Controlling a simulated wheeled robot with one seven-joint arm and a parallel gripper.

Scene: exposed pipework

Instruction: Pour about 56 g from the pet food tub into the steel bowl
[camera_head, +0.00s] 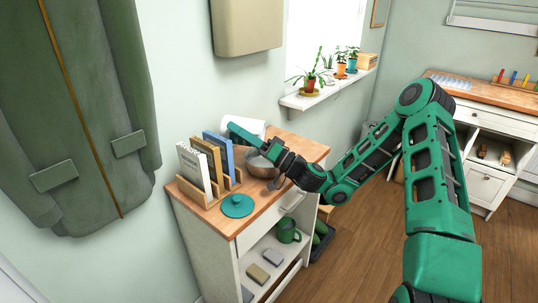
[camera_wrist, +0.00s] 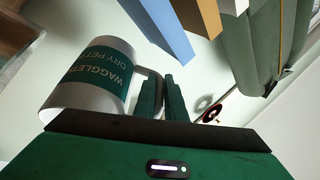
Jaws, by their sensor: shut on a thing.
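The pet food tub (camera_wrist: 104,72) is white with a green label and a handle. My gripper (camera_wrist: 163,98) is shut on the tub's handle in the wrist view. In the head view the tub (camera_head: 250,125) is held tipped on its side above the cabinet top, partly behind my gripper (camera_head: 240,133). The steel bowl (camera_head: 258,168) stands on the wooden top just below the tub and gripper, partly hidden by them. The contents of tub and bowl are not visible, and I cannot tell whether anything is falling.
A wooden rack (camera_head: 207,193) with several upright books stands left of the bowl. A round teal lid (camera_head: 237,205) lies in front of it. A windowsill (camera_head: 325,95) with potted plants is behind. The top's right end looks clear.

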